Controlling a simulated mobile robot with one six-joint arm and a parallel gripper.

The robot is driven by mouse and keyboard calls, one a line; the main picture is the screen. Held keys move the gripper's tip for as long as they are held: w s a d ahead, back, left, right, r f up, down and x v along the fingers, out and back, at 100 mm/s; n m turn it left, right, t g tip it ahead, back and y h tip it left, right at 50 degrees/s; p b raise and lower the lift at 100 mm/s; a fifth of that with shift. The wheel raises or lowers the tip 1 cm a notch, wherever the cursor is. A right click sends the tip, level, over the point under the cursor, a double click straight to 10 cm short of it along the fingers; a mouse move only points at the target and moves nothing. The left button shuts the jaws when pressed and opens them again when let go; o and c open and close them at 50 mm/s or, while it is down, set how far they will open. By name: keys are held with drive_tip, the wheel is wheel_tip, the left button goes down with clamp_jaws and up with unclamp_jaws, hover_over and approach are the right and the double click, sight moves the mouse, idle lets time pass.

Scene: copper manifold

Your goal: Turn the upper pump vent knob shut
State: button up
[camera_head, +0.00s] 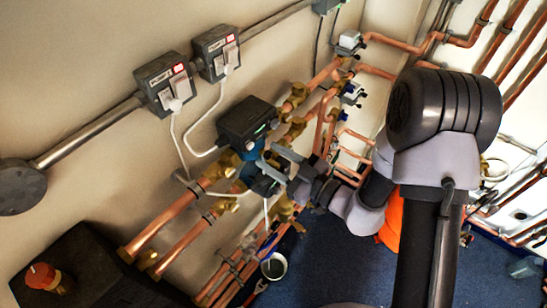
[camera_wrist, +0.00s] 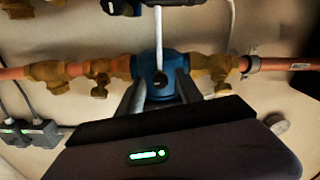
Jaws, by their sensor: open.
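The upper pump shows in the head view as a black box (camera_head: 247,119) with a green light and a blue body (camera_head: 250,151) in the copper pipework. My gripper (camera_head: 275,160) reaches it from the lower right, fingers apart. In the wrist view the open fingers (camera_wrist: 160,85) straddle the front of the blue pump body (camera_wrist: 155,68). I cannot make out the vent knob; the fingers and a black housing hide part of the pump's front. I cannot tell whether the fingers touch anything.
Copper pipes and brass valves (camera_head: 297,95) run close on both sides. Two grey wall sockets (camera_head: 165,82) feed white cables past the pump. A black unit with a red knob (camera_head: 42,275) stands at lower left.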

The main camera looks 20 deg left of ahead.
clamp_jaws()
drive_tip(key=shift+n, duration=0.3)
drive_tip(key=n+p, duration=0.2)
drive_tip(key=n, duration=0.1)
drive_tip(key=shift+r+n, duration=0.1)
drive_tip(key=shift+n, duration=0.3)
drive_tip(key=n, duration=0.4)
drive_tip(key=shift+n+p, duration=0.3)
drive_tip(key=n, duration=0.4)
drive_tip(key=shift+n, duration=0.3)
drive_tip(key=shift+n+b, duration=0.85)
drive_tip(key=shift+n, duration=1.45)
